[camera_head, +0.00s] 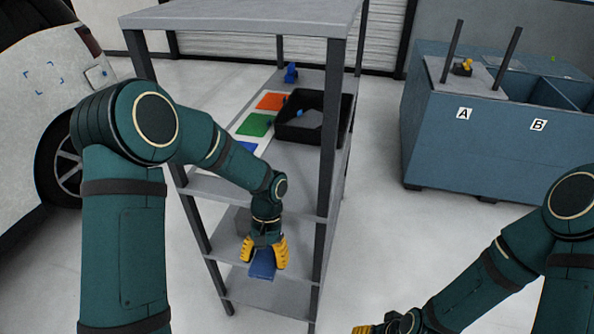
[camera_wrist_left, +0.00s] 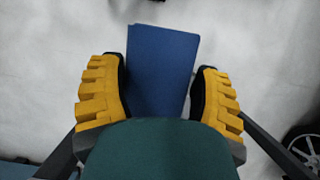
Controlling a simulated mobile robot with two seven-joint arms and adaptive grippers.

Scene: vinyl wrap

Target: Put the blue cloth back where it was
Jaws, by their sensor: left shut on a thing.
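The blue cloth (camera_head: 263,265) is a flat blue piece hanging from my left gripper (camera_head: 264,250). My left gripper, with yellow fingers, is shut on it in front of the lower levels of the shelf rack. In the left wrist view the cloth (camera_wrist_left: 162,65) extends out between the yellow fingers (camera_wrist_left: 160,95), with pale floor behind it. On the rack's upper shelf lie an orange square (camera_head: 271,101), a green square (camera_head: 257,124) and a partly hidden blue square (camera_head: 248,147). My right gripper (camera_head: 375,329) is cut off at the bottom edge; its jaws cannot be judged.
The grey shelf rack (camera_head: 322,170) has dark posts. A black tray (camera_head: 340,125) and a small blue item (camera_head: 291,73) sit on its upper shelf. A blue workbench (camera_head: 480,150) marked A and B stands right. A white car (camera_head: 40,100) is left. Floor between rack and bench is clear.

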